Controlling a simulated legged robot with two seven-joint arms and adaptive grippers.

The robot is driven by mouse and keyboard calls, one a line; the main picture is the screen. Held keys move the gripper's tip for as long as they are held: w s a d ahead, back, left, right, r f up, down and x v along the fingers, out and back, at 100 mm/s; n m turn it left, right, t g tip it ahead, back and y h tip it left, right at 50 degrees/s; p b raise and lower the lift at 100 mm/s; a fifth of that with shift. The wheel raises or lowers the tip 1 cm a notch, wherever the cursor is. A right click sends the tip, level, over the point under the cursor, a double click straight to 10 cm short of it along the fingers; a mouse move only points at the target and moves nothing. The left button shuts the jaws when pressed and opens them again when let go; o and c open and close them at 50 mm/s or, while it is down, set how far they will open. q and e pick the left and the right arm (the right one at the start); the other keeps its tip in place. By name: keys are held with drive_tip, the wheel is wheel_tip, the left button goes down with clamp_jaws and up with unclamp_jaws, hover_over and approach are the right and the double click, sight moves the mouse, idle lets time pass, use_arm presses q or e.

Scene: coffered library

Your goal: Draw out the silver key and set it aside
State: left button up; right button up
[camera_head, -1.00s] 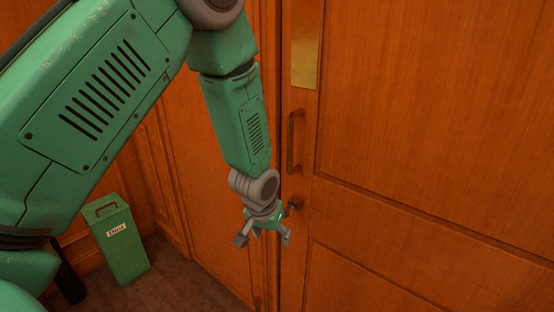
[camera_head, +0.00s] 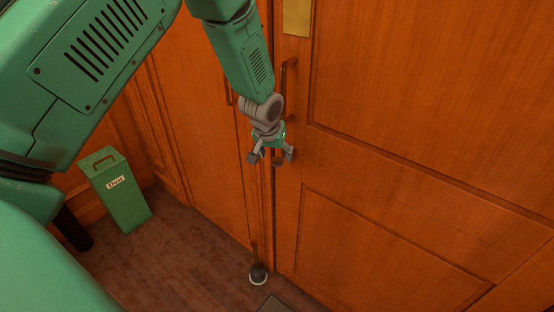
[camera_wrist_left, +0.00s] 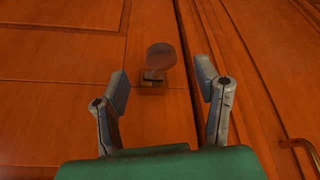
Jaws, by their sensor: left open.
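My left gripper (camera_head: 272,156) is open and empty in front of the wooden door (camera_head: 400,120), below its bar handle. Its two fingers also frame a gap in the left wrist view (camera_wrist_left: 162,86). In that view a dull round piece (camera_wrist_left: 161,56) on a short stem and small block stands out from the wood, ahead of the gap and apart from both fingers. It also shows between the fingertips in the head view (camera_head: 277,161). I cannot tell whether it is a knob or the key's head. No clearly silver key shows. My right gripper is out of view.
A bar handle (camera_head: 289,80) and a brass plate (camera_head: 297,17) are on the door. A green box labelled "Dust" (camera_head: 117,190) stands at left.

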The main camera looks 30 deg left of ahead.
sight(276, 161)
use_arm(q)
drive_tip(key=shift+x, duration=1.8)
clamp_jaws()
drive_tip(key=shift+s, duration=0.1)
drive_tip(key=shift+s, duration=0.1)
drive_tip(key=shift+s+a+f+p, duration=0.1)
drive_tip(key=shift+s+p, duration=0.15)
drive_tip(key=shift+s, duration=0.45)
drive_tip(key=shift+s+a+p, duration=0.15)
drive_tip(key=shift+s+p, duration=0.15)
drive_tip(key=shift+s, duration=0.4)
drive_tip(key=shift+s+a+f+p, duration=0.1)
drive_tip(key=shift+s+p, duration=0.15)
drive_tip(key=shift+s, duration=0.4)
